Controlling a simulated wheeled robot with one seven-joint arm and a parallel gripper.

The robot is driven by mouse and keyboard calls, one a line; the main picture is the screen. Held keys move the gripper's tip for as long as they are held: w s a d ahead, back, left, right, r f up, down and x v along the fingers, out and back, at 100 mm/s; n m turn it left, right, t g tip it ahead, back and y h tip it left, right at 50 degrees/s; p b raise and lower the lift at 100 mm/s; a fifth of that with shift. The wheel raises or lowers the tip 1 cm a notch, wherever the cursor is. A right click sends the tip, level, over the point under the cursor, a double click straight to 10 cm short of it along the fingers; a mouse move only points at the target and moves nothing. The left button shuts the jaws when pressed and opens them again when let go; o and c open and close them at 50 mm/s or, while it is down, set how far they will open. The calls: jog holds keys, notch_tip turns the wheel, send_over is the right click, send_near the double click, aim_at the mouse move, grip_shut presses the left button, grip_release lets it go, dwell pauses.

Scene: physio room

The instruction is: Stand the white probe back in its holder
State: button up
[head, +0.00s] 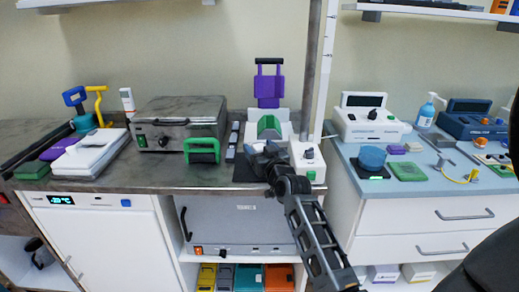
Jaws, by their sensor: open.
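I cannot make out the white probe or its holder for certain at this size. My gripper (262,160) is over the front of the middle counter, beside a white unit with a green knob (308,160). It is small and dark in the head view; its jaws are open and I see nothing held. My arm hides part of the counter's front edge and the unit's surroundings.
A steel box (180,122) and a green-handled item (202,151) stand left of my gripper. A purple-backed device (269,88) is behind it. A post (310,75) rises near my arm. The right counter (421,188) holds a white console (367,122) and a blue device (468,119).

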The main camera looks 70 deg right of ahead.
jog(key=b+v, duration=0.1)
jog(key=v, duration=1)
jog(key=shift+s+a+b, duration=0.25)
jog(key=shift+a+b, duration=0.05)
jog(key=shift+a, duration=0.1)
